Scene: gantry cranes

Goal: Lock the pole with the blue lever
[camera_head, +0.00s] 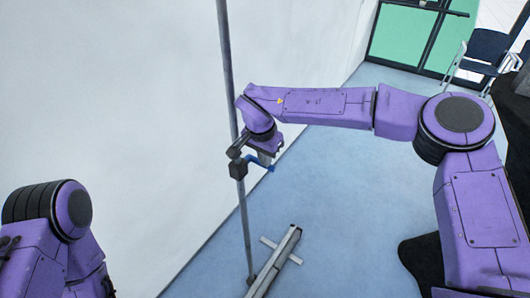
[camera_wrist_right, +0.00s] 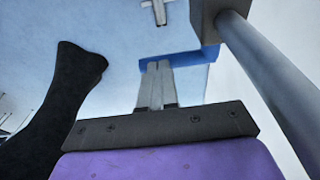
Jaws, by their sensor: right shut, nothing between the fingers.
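A tall grey pole (camera_head: 228,70) stands upright by the white wall in the head view. It also runs down the right side of the right wrist view (camera_wrist_right: 275,80). A dark clamp (camera_head: 238,169) sits around the pole, and it shows at the top of the wrist view (camera_wrist_right: 203,20). The blue lever (camera_head: 261,165) sticks out from the clamp to the right; in the wrist view it lies across the fingertips (camera_wrist_right: 190,60). My right gripper (camera_wrist_right: 157,66) is shut and empty, its tips at the lever, seemingly touching it. My left gripper is out of view.
A grey base beam with a cross foot (camera_head: 283,252) lies on the blue floor at the pole's lower end. The white wall (camera_head: 110,90) is close behind the pole. A blue chair (camera_head: 486,47) and a green-panelled door (camera_head: 402,32) are far right. Open floor lies between.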

